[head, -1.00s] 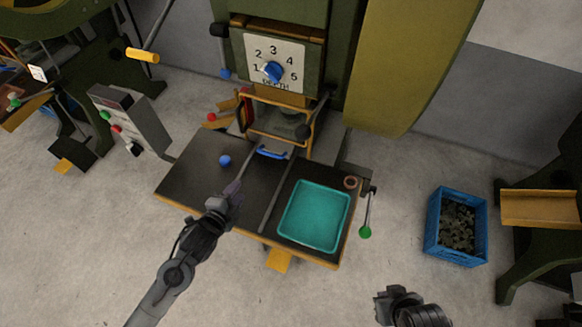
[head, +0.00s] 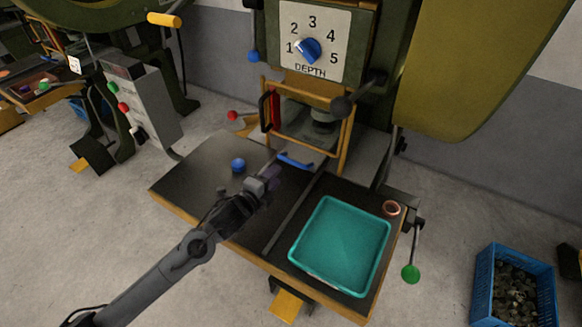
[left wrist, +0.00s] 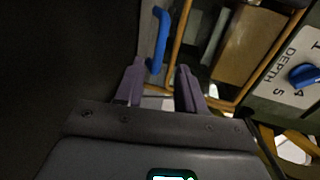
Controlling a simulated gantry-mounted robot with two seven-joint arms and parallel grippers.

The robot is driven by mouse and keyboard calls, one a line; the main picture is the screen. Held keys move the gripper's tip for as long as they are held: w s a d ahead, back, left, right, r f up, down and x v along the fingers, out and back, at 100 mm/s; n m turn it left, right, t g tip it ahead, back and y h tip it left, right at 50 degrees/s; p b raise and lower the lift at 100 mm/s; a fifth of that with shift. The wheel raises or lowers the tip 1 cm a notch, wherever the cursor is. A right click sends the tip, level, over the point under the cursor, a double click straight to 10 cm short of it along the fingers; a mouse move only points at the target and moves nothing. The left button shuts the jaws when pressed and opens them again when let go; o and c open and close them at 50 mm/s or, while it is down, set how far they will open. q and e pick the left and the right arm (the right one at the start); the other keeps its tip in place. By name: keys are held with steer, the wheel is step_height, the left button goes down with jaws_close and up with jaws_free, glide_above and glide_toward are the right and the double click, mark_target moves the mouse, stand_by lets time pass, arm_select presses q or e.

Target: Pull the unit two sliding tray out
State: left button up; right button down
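The blue handle (head: 295,161) sits at the front of the press opening, beneath the yellow-framed guard (head: 320,120). It looks like the handle of the sliding tray; the tray itself is mostly hidden in the press. My left gripper (head: 274,176) is over the worktable, just left of and in front of the handle. In the left wrist view, its two fingers (left wrist: 158,76) are apart with nothing between them. The blue handle (left wrist: 158,40) lies just beyond the fingertips, near the left finger. My right gripper is not in view.
A teal tray (head: 296,252) and a copper ring (head: 391,208) rest on the table's right part. A blue ball-like knob (head: 238,165) is left of my gripper. The depth dial (head: 309,50) is above the guard.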

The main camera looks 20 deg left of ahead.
mark_target(291, 160)
arm_select(q)
steer(key=b+x, duration=0.3)
steer(key=x, duration=0.7)
steer(key=shift+b, duration=0.4)
jaws_close()
